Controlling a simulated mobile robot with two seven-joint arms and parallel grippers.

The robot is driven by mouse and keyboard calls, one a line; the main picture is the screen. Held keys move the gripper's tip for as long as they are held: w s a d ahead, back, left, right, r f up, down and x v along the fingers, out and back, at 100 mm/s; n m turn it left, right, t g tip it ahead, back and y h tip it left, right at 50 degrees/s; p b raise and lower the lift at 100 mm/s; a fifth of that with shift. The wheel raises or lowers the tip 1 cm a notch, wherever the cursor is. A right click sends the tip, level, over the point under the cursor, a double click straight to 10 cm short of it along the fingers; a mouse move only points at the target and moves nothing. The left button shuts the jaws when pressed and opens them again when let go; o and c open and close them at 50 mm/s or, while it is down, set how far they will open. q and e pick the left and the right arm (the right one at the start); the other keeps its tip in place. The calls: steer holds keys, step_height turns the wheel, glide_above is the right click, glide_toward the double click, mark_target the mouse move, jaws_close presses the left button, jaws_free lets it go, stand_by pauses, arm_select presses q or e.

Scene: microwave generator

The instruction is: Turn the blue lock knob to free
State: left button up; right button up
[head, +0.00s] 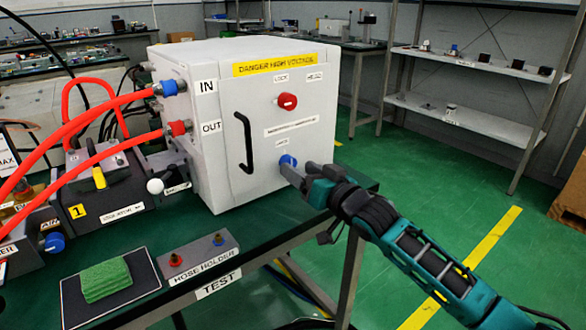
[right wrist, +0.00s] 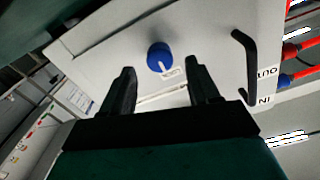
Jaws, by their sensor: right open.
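The blue lock knob (head: 287,161) is on the lower front face of the white generator box (head: 225,190), below a red knob (head: 287,101). My right gripper (head: 289,173) reaches in from the right and partly covers the blue knob in the head view. In the right wrist view the blue knob (right wrist: 160,58) shows just beyond and between the two open fingers (right wrist: 160,82), with a pale pointer mark and a small label beside it. The fingers appear apart from the knob. My left gripper is not in view.
A black door handle (head: 244,142) stands out left of the knobs. Red hoses (head: 95,158) plug into the box's left side. A hose holder (head: 200,255) and a green sponge (head: 106,280) lie on the bench in front.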

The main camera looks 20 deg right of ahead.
mark_target(292, 164)
steer(key=shift+x, duration=1.8)
steer(key=c, duration=1)
